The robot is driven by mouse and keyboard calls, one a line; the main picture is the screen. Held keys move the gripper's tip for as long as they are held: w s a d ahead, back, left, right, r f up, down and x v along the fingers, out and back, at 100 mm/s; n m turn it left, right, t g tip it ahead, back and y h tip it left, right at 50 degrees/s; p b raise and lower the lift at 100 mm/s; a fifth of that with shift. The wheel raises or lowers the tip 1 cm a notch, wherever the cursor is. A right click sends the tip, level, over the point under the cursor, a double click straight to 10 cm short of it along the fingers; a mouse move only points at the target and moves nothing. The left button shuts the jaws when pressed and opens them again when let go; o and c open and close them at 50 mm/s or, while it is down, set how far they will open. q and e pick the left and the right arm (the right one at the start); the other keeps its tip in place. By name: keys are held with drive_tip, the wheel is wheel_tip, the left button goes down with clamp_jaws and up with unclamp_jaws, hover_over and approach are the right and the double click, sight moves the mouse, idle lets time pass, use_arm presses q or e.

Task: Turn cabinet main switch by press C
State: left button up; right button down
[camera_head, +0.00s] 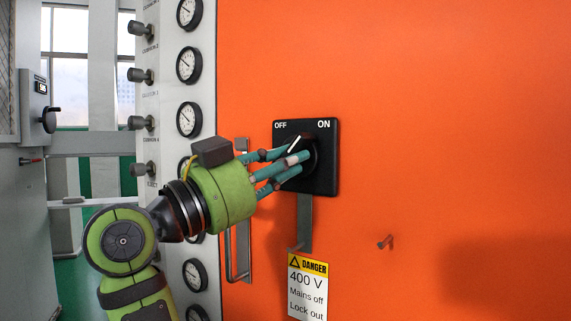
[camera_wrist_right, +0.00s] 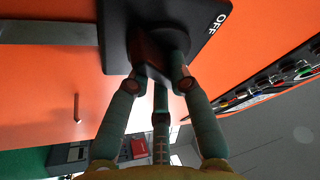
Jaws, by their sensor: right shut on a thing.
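The main switch is a black square plate (camera_head: 329,150) marked OFF at its upper left and ON at its upper right, on the orange cabinet (camera_head: 440,90). Its dark rotary knob (camera_head: 311,151) carries a white line that slants up to the right, between the two labels. My right gripper (camera_head: 291,160) reaches in from the left, its green fingers shut around the knob and partly hiding it. In the right wrist view the fingers (camera_wrist_right: 163,77) close on the knob (camera_wrist_right: 152,46), with the OFF label at the upper right. My left gripper is not in view.
A grey panel with round gauges (camera_head: 189,65) and protruding knobs (camera_head: 141,76) stands left of the cabinet. A door handle (camera_head: 246,255) lies below my wrist.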

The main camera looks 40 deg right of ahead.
drive_tip(key=shift+m, duration=0.4)
drive_tip(key=c, duration=1.4)
unclamp_jaws()
drive_tip(key=shift+a, duration=0.15)
drive_tip(key=v, duration=1.1)
drive_tip(key=shift+a, duration=0.45)
drive_tip(key=shift+w, duration=0.1)
